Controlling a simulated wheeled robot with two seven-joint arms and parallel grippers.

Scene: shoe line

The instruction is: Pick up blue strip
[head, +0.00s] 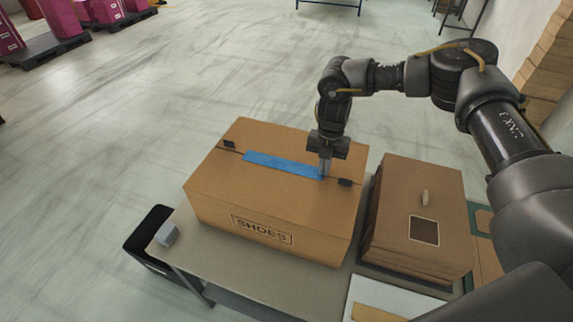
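The blue strip (278,164) lies across the top of a closed brown cardboard box (215,183) marked "SHOES". My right gripper (324,176) points down over the box top at the strip's right end. Its fingertips are at the strip's end and cover part of it. I cannot tell whether the fingers are shut on the strip or only beside it. The strip looks flat on the box. My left gripper is not in the picture.
The box stands on a grey table (235,262). A stack of brown boards or boxes (425,200) stands close on its right. A small grey block (167,235) is at the table's left edge, above a black bin (140,240). Open floor lies behind.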

